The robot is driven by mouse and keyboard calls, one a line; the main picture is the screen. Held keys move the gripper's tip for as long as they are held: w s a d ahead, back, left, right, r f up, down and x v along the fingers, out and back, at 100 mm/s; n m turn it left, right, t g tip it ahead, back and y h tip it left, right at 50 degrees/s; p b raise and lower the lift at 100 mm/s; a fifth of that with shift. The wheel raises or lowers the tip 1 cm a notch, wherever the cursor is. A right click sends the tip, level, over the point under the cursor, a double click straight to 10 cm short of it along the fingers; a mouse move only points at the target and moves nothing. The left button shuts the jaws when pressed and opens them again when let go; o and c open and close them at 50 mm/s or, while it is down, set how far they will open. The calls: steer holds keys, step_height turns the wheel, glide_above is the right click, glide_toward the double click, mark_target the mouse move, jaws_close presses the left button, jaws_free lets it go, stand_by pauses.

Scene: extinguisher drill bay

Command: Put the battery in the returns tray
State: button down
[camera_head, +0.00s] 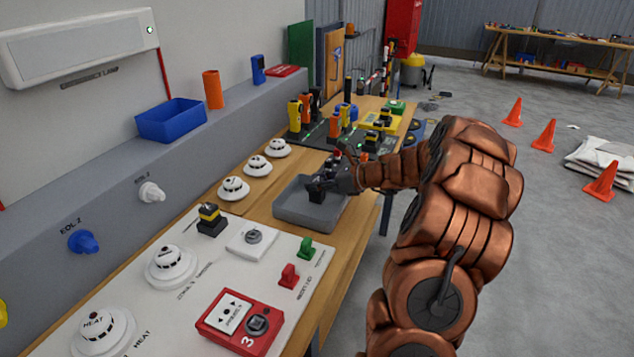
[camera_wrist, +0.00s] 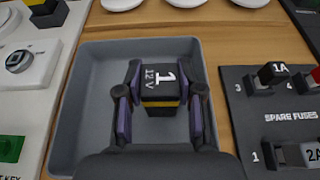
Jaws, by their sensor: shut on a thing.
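The battery (camera_wrist: 163,82) is a dark block with a yellow band, marked "1" and "12V". My gripper (camera_wrist: 163,95) is shut on it, one finger at each side. The grey tray (camera_wrist: 75,110) lies beneath and around the battery in the wrist view. In the head view my gripper (camera_head: 325,184) reaches in from the right over the tray (camera_head: 310,217), with the dark battery (camera_head: 316,195) at its tip. I cannot tell whether the battery touches the tray floor. No other thing shows in the tray.
A black spare fuses board (camera_wrist: 280,115) sits close to the tray's right. A white panel (camera_head: 215,262) with a red call point (camera_head: 240,320) and a black-yellow block (camera_head: 211,219) is on the near side. White detectors (camera_head: 234,188) stand along the tray's wall side.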

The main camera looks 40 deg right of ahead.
steer(key=c, duration=0.7)
jaws_free()
steer(key=b+v, duration=0.1)
steer(key=v, duration=1.1)
